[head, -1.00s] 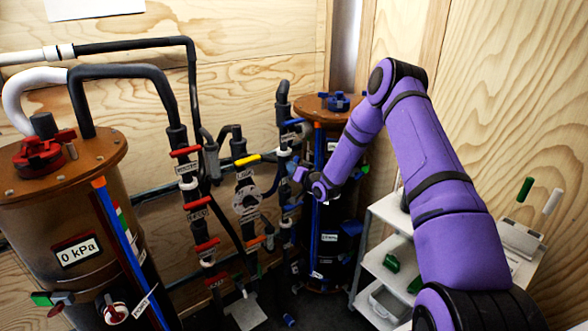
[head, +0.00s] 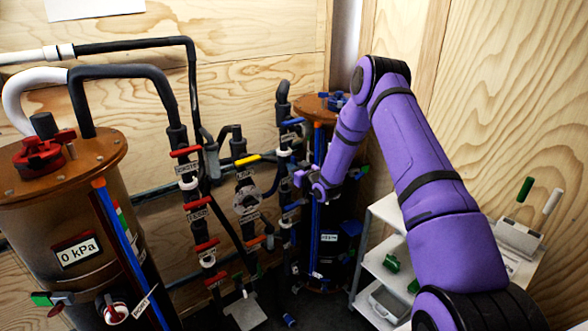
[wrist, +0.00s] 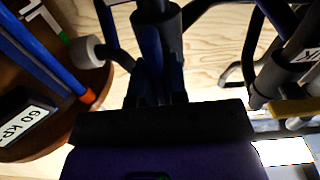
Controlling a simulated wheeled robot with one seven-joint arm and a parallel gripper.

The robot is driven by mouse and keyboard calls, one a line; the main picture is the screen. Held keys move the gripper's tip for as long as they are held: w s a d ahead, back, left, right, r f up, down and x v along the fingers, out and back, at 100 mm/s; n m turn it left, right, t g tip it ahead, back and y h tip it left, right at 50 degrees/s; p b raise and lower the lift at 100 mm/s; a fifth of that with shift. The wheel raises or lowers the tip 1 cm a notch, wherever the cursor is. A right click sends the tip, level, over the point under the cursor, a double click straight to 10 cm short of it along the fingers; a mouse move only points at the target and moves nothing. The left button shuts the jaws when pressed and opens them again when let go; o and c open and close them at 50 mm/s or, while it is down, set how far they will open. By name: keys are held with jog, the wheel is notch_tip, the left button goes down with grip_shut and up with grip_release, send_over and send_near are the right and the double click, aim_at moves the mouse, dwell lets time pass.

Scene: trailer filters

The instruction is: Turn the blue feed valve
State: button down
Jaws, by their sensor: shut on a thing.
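Blue-handled valves sit on the pipework left of the far brown tank (head: 306,103). An upper blue handle (head: 292,121) and a lower blue handle (head: 293,206) show in the head view. My gripper (head: 299,178) is between these two heights, at the pipe. In the wrist view my gripper (wrist: 158,92) is shut on a dark blue valve handle (wrist: 151,52) in front of a vertical pipe. The handle's grip area is mostly hidden by my gripper and shadow. The valve's label cannot be read.
A near tank (head: 40,220) with a red knob and a 0 kPa gauge stands at the left. Pipes with red, yellow and orange handles stand between the tanks. A white shelf cart (head: 385,265) stands at the right, below my arm.

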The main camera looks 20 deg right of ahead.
jog(key=shift+s+f, duration=0.1)
jog(key=c, duration=1.2)
grip_release()
jog(key=shift+o, duration=0.2)
jog(key=v, duration=1)
jog(key=shift+s, duration=0.35)
